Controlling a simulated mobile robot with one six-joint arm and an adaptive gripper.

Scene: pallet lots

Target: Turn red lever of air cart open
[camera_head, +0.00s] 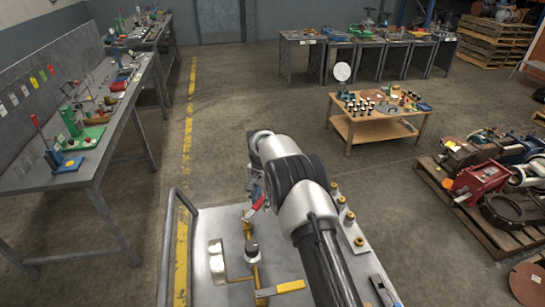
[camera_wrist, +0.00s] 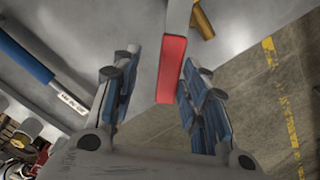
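The red lever (camera_wrist: 172,70) shows in the wrist view as a flat red bar between the two blue-padded fingers of my gripper (camera_wrist: 160,65). The fingers are open, with a visible gap on the lever's left; whether the right finger touches it is unclear. In the head view the red lever (camera_head: 258,203) is a small red piece by brass piping on the air cart (camera_head: 205,225). My arm hides much of the cart and most of my gripper there.
A blue bar with a white label (camera_wrist: 27,52) lies left of my gripper. The cart also carries a dark-knobbed brass valve (camera_head: 252,249) and several brass fittings (camera_head: 340,201). A wooden table (camera_head: 365,130), a loaded pallet (camera_head: 505,236) and a left workbench (camera_head: 50,178) stand around.

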